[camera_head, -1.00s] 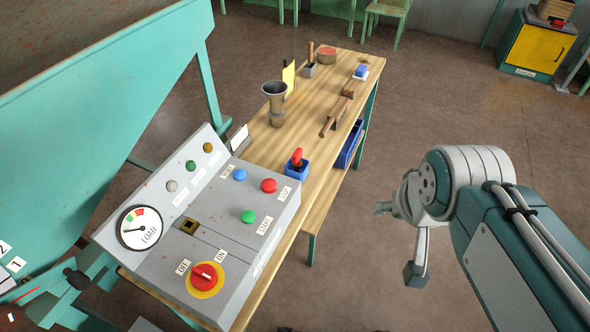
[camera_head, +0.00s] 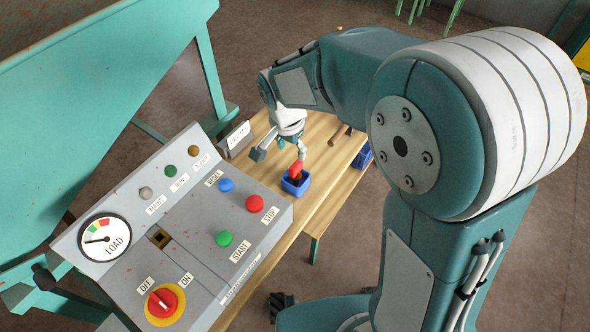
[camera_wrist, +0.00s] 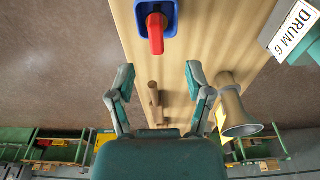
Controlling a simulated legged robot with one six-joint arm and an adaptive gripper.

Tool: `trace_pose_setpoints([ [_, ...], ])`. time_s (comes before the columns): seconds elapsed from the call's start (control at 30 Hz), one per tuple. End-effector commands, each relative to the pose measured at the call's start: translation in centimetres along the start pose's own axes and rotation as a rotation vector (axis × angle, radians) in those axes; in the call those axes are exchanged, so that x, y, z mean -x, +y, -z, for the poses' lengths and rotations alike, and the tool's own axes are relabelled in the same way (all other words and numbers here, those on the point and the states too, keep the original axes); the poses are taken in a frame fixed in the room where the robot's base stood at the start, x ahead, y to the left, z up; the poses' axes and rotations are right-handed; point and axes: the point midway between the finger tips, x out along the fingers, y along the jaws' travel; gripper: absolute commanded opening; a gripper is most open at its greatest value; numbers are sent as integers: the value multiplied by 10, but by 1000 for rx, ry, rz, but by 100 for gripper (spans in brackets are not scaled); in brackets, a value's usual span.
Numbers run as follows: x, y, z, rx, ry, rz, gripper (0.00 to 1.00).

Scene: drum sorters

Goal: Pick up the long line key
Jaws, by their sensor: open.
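A red handle (camera_head: 297,167), which looks like the key, stands in a small blue holder (camera_head: 294,187) on the wooden bench beside the control panel. The part of it inside the holder is hidden. My gripper (camera_head: 280,153) is open and empty above the bench, just behind and above the red handle. In the wrist view, the red handle (camera_wrist: 156,35) and blue holder (camera_wrist: 142,12) are at the top centre, beyond my spread fingers (camera_wrist: 159,73) and roughly midway between them. The fingers do not appear to touch the handle.
The grey control panel (camera_head: 200,220) with buttons and a red switch (camera_head: 162,302) is close on the left. A metal funnel-like cup (camera_wrist: 232,103) and a wooden tool (camera_wrist: 154,100) are on the bench (camera_wrist: 195,40).

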Motion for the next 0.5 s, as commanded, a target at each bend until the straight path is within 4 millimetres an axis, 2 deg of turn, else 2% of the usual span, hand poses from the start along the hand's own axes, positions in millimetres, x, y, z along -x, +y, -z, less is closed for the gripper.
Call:
trace_pose_setpoints([
  [0.1,-23,1,0,1,-4,-6,66],
  [0.37,-47,2,1,1,-2,-2,66],
  [0.5,-68,3,2,0,-3,-5,66],
])
